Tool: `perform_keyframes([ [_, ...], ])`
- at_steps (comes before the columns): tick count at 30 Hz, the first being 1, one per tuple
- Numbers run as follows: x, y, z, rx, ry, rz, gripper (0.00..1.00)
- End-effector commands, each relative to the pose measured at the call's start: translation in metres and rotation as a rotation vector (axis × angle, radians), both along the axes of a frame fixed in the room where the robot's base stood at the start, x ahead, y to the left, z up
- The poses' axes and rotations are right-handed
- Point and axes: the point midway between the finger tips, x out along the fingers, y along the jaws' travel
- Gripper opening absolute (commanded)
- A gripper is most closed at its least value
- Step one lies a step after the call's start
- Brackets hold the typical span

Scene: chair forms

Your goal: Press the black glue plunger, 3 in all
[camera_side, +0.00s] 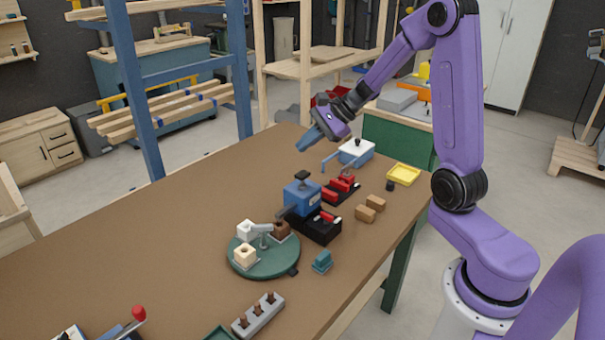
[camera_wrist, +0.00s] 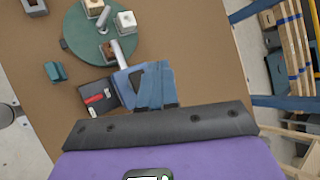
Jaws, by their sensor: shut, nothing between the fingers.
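The black glue plunger (camera_side: 302,175) stands upright on top of the blue glue unit (camera_side: 300,196), which sits on a black base with red parts (camera_side: 318,226). My gripper (camera_side: 308,140) is shut and empty, in the air above the table, up and behind the plunger in the side view, and apart from it. In the wrist view my shut fingers (camera_wrist: 155,85) cover part of the blue unit (camera_wrist: 124,84).
A round green turntable (camera_side: 262,268) carries white, cream and brown blocks beside the glue unit. A red tool (camera_side: 342,184), a white-and-blue box (camera_side: 356,151), brown blocks (camera_side: 366,213), a yellow tray (camera_side: 403,174) and a teal block (camera_side: 322,261) stand around.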

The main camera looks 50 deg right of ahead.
Motion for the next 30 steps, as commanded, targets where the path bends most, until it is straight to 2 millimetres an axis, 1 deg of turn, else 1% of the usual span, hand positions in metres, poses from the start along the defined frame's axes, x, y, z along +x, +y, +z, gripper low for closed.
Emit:
perform_keyframes([
  [5, 0.0, 0.0, 0.001, 0.0, -0.001, -0.001, 0.0],
  [8, 0.001, 0.0, 0.011, -0.001, -0.006, 0.002, 0.0],
  [12, 0.001, 0.0, 0.03, -0.001, -0.006, 0.002, 0.0],
  [15, 0.0, 0.0, 0.038, -0.001, -0.003, 0.001, 0.0],
  [25, 0.0, 0.0, 0.038, 0.0, 0.001, -0.001, 0.0],
  [30, 0.0, 0.0, 0.031, 0.001, 0.001, 0.0, 0.0],
])
